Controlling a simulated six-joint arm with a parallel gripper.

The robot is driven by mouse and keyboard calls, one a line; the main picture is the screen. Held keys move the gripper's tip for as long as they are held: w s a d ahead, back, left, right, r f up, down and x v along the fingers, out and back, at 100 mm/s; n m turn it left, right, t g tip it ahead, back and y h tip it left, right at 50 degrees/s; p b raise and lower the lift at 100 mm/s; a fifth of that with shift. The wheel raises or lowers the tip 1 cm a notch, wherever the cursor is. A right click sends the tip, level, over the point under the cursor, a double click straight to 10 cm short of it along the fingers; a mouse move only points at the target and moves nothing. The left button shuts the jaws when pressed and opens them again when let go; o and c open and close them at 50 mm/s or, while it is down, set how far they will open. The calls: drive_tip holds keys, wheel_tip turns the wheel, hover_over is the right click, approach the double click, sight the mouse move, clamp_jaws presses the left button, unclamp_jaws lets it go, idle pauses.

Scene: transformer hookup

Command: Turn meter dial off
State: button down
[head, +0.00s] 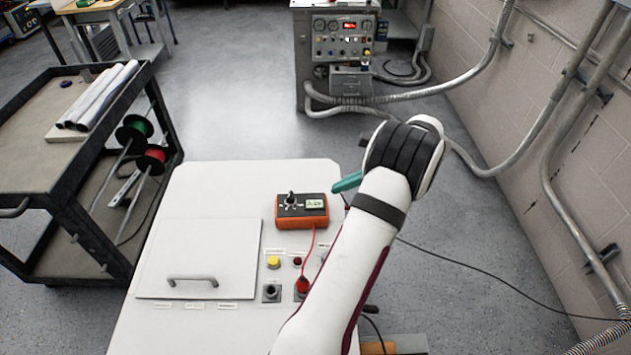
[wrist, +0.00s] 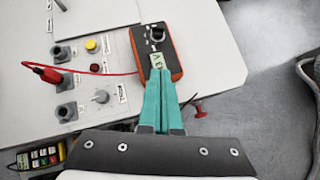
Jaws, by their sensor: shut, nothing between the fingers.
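The meter (head: 302,210) is an orange and black box lying on the white panel, with a dark dial (head: 291,198) on its left part and a small display on its right. In the wrist view the meter (wrist: 174,66) lies just beyond my fingertips, with its dial (wrist: 156,34) at the far end and its display (wrist: 157,61) nearer. My gripper (wrist: 159,73) has teal fingers that are shut with nothing between them. The fingertips overlap the near edge of the meter in the wrist view; I cannot tell whether they touch it. In the head view my gripper (head: 347,182) is right of the meter.
A red lead (wrist: 108,74) runs from the meter to a red plug (wrist: 47,73) in the panel. A yellow button (wrist: 91,46) and a grey knob (wrist: 101,96) are nearby. A handled lid (head: 200,258) lies left. A black cart (head: 60,170) stands further left.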

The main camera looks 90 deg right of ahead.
sight(295, 200)
drive_tip(key=x, duration=0.7)
drive_tip(key=shift+w+f, duration=0.25)
drive_tip(key=w, duration=0.1)
drive_tip(key=w+d, duration=0.1)
drive_tip(key=shift+w, duration=0.3)
drive_tip(key=shift+w+d, duration=0.15)
drive_tip(key=shift+w, duration=0.5)
